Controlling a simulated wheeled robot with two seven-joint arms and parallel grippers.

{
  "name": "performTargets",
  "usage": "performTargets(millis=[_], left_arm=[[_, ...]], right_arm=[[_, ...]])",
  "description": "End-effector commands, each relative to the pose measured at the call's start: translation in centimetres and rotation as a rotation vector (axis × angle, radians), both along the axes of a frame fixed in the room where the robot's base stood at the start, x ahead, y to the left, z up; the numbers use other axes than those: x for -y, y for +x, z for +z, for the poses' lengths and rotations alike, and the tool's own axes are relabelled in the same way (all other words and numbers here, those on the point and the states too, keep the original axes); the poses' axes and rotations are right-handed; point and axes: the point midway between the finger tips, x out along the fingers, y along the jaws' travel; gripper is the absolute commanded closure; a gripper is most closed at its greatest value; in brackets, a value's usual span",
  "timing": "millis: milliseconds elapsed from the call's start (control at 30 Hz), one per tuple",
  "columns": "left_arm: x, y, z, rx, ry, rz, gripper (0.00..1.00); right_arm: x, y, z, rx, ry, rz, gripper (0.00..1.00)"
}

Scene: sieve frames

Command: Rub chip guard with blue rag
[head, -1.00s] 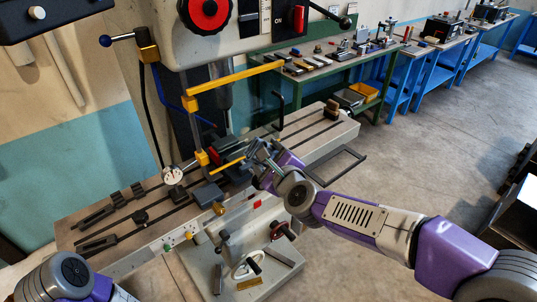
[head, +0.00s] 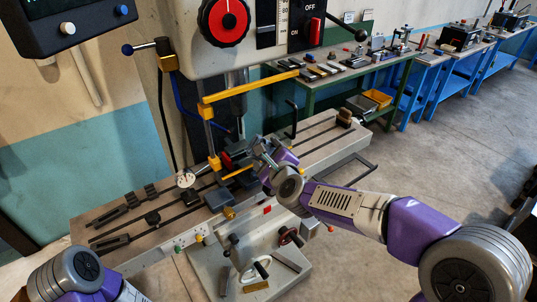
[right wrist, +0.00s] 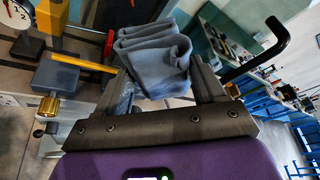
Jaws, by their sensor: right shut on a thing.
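The chip guard's yellow frame (head: 250,87) hangs on an upright rod in front of the drill spindle, in the head view. Its lower yellow bar (head: 238,172) is just left of my right gripper (head: 260,152). I cannot clearly make out a clear panel between the bars. In the right wrist view, my right gripper (right wrist: 168,95) is shut on the folded grey-blue rag (right wrist: 152,55). A yellow bar (right wrist: 84,61) reaches toward the rag from the left; I cannot tell whether they touch. My left arm shows at the lower left of the head view, but its gripper is out of view.
The drill press table (head: 120,222) holds clamps and a dial gauge (head: 186,180). A black bent handle (right wrist: 262,50) stands right of the rag. A green bench (head: 345,72) with tools is behind. The floor at right is mostly clear.

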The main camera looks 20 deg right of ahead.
Motion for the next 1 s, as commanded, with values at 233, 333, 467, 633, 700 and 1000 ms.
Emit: performTargets(millis=[233,333,467,633,700,1000], left_arm=[[0.0,0.0,0.0,0.0,0.0,0.0,0.55],[0.0,0.0,0.0,0.0,0.0,0.0,0.55],[0.0,0.0,0.1,0.0,0.0,0.0,0.55],[0.0,0.0,0.1,0.0,0.0,0.0,0.55],[0.0,0.0,0.1,0.0,0.0,0.0,0.55],[0.0,0.0,0.1,0.0,0.0,0.0,0.55]], right_arm=[[0.0,0.0,0.0,0.0,0.0,0.0,0.55],[0.0,0.1,0.0,0.0,0.0,0.0,0.55],[-0.1,0.4,0.1,0.001,0.0,0.0,0.55],[-0.3,0.7,0.0,0.0,0.0,0.0,0.55],[-0.3,0.8,0.0,0.0,0.0,0.0,0.55],[-0.5,1.4,0.1,0.001,0.001,0.0,0.55]])
